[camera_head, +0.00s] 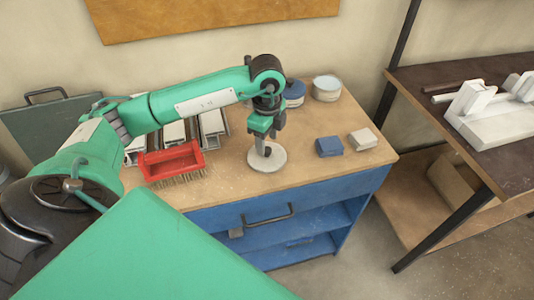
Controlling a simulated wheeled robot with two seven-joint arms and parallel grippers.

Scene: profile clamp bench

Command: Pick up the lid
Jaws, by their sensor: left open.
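The lid (275,162) looks like a flat, round, pale grey disc lying on the wooden top of the blue bench. My left gripper (265,148) points down directly over its middle and is open. A small dark part shows between the gripper and the disc. I cannot tell whether it is a knob or a fingertip, or whether the fingers touch the lid. My right gripper is not in view.
A red brush (172,161) and several metal profiles (213,125) lie left of the lid. A blue tin (293,92) and a grey tin (327,88) stand behind. A blue block (329,146) and a pale block (363,139) lie right, with bare bench top between.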

